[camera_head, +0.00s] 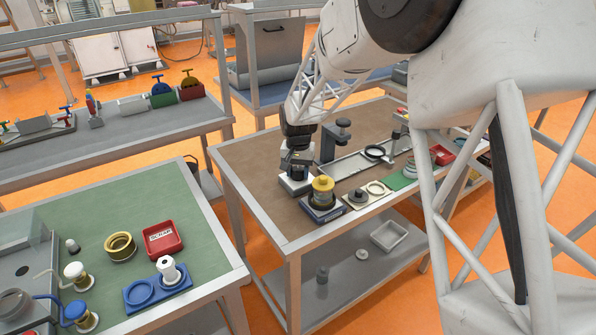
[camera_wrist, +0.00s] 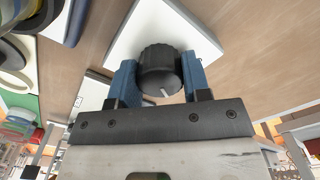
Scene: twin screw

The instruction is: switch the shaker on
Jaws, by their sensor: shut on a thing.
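In the wrist view, a black ribbed knob (camera_wrist: 160,68) with a white pointer line sits on a white box (camera_wrist: 190,30). My gripper (camera_wrist: 158,76) is shut on the knob, with one blue finger on each side of it. The pointer line faces the gripper's palm. In the head view, my gripper (camera_head: 296,158) reaches down over the white box (camera_head: 293,184) on the brown-topped table, and hides the knob. Right beside the box stands a low blue-based unit (camera_head: 322,210), perhaps the shaker, carrying a yellow-capped jar (camera_head: 322,186).
A plate with a dark piece and a pale ring (camera_head: 376,188) lies right of the jar. The brown tabletop (camera_head: 250,165) left of the box is clear.

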